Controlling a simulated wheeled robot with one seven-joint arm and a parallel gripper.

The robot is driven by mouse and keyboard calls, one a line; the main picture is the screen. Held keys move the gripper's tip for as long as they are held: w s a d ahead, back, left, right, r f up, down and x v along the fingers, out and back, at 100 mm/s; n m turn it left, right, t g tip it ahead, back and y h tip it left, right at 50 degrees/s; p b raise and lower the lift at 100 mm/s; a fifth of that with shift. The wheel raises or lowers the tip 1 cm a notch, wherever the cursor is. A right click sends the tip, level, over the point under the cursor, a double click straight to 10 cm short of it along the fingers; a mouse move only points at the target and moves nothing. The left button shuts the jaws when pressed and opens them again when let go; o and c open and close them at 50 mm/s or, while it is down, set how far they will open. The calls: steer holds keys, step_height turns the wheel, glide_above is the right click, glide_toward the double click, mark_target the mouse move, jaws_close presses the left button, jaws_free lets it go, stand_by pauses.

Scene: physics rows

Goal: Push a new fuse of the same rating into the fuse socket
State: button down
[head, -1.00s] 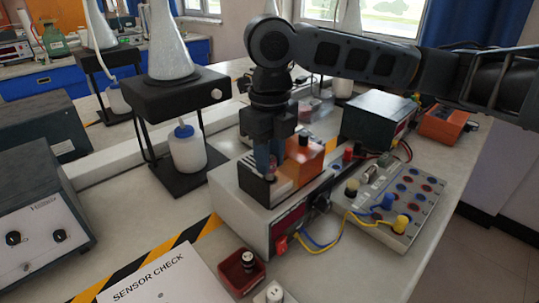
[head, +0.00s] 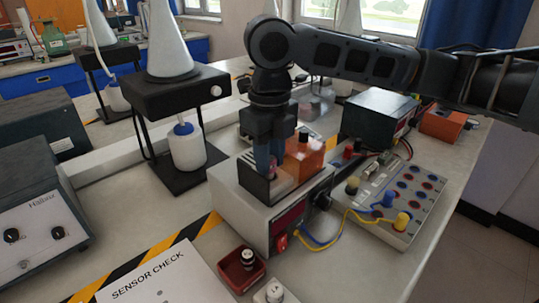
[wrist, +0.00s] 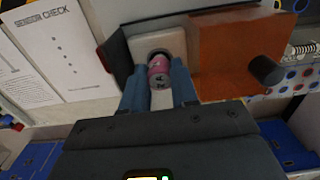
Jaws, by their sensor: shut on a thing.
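My gripper (head: 271,172) is shut on a small pink fuse (wrist: 158,72) with a metal end cap, above the front of a grey instrument box (head: 238,203). In the wrist view the two blue fingers (wrist: 158,88) hold the fuse from both sides. The fuse's far end is at the dark round hole of a pale socket block (wrist: 174,43). I cannot tell how deep it sits in the hole. In the head view the fingers largely hide the fuse and the socket.
An orange block (head: 307,158) stands close right of my fingers, and a dark panel (wrist: 116,57) is close left. A red tray (head: 234,281) with a black-and-white piece and a pale part marked 1A (head: 271,293) are in front. Blue and yellow leads (head: 345,225) run right.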

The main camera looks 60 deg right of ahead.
steer(key=shift+f+b, duration=0.5)
steer(key=shift+f, duration=0.15)
stand_by(0.6)
steer(key=c, duration=0.8)
jaws_free()
steer(key=shift+o, duration=0.3)
steer(key=shift+o, duration=0.7)
steer(key=shift+r+p, duration=0.5)
steer(key=shift+r, duration=0.15)
steer(key=shift+o, duration=0.8)
steer(key=shift+r, duration=0.2)
steer(key=shift+r+p, duration=2.05)
steer(key=shift+r, duration=0.4)
